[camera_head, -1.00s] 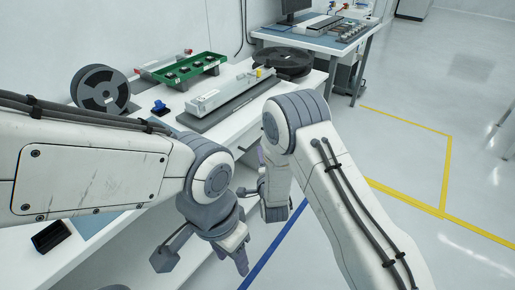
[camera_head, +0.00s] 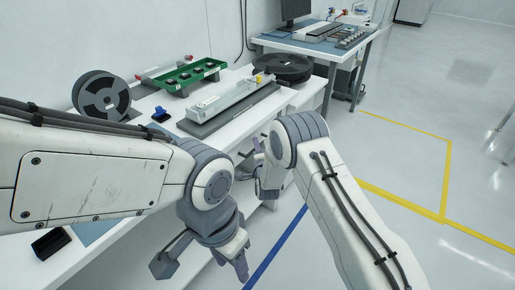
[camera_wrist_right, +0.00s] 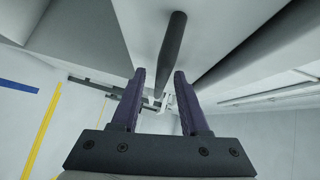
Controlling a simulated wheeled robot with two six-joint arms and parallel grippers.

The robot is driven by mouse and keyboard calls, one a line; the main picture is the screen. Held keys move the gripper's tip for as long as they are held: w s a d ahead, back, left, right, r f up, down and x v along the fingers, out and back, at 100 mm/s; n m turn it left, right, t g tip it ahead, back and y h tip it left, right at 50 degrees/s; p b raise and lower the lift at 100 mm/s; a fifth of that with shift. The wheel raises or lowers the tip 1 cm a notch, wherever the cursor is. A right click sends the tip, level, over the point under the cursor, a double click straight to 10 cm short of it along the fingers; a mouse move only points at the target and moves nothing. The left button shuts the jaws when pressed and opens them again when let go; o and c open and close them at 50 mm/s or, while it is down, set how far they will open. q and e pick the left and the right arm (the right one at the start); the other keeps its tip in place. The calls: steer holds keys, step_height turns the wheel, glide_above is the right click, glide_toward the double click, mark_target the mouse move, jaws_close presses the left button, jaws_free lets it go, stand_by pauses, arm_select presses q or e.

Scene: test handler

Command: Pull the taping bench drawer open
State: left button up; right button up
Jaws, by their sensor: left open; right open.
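The taping bench (camera_head: 140,205) runs diagonally through the head view, with its drawer area mostly hidden behind my arms. In the right wrist view, a dark bar handle (camera_wrist_right: 173,45) stands out from a pale drawer front (camera_wrist_right: 215,30). My right gripper (camera_wrist_right: 158,82) is open, its two purple fingers apart. The handle's lower end appears between the fingertips; I cannot tell whether they touch it. In the head view, the right gripper (camera_head: 253,157) is by the bench's front edge, partly hidden. My left gripper (camera_head: 232,264) is open and empty, pointing down in front of the bench.
On the bench are an upright reel (camera_head: 103,96), a green tray (camera_head: 187,77), a long pale device (camera_head: 225,100), a flat dark reel (camera_head: 283,67) and a black box (camera_head: 51,243). Another table (camera_head: 340,47) stands behind. The floor at right (camera_head: 400,160) is clear.

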jaws_close()
stand_by(1.3)
